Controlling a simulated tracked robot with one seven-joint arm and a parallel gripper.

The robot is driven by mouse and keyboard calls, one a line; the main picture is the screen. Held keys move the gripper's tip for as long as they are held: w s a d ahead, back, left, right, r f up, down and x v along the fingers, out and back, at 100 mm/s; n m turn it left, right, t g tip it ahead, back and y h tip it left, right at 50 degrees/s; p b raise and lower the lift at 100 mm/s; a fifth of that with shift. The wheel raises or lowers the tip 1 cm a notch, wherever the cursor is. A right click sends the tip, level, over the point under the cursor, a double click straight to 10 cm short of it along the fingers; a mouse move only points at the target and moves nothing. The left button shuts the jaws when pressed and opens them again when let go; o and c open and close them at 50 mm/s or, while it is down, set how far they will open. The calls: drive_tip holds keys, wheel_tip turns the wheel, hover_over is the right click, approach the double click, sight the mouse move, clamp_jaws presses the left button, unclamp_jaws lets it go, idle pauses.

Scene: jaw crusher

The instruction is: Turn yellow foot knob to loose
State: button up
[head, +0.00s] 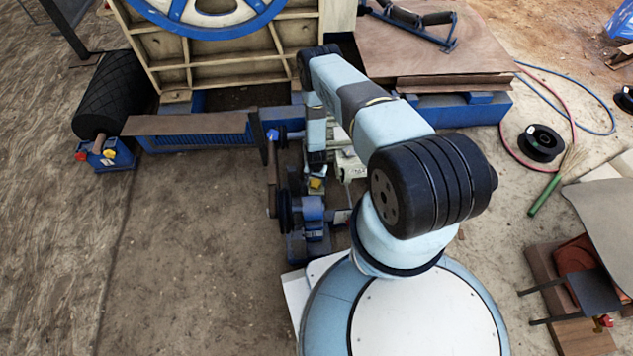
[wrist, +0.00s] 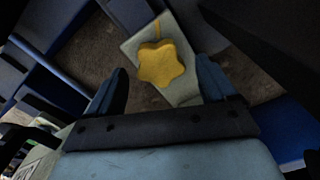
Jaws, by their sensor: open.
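The yellow foot knob (wrist: 162,66) is star-shaped with rounded lobes and sits on a pale grey plate (wrist: 187,98) in the wrist view. A thin yellow mark shows on the plate above it. My gripper (wrist: 161,70) is open, with one dark blue finger on each side of the knob in the picture. Gaps show between the knob and both fingers; I cannot tell whether the tips reach down to its height. In the head view a small yellow knob (head: 316,184) shows just below my gripper (head: 316,170), partly hidden by the arm.
Blue machine parts with a dark wheel (head: 285,213) stand close by the gripper. A second yellow knob (head: 109,154) sits on a blue bearing block at the left. The crusher with its blue flywheel (head: 207,22) stands behind. The ground at lower left is clear.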

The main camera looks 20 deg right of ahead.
drive_tip(key=shift+f, duration=0.7)
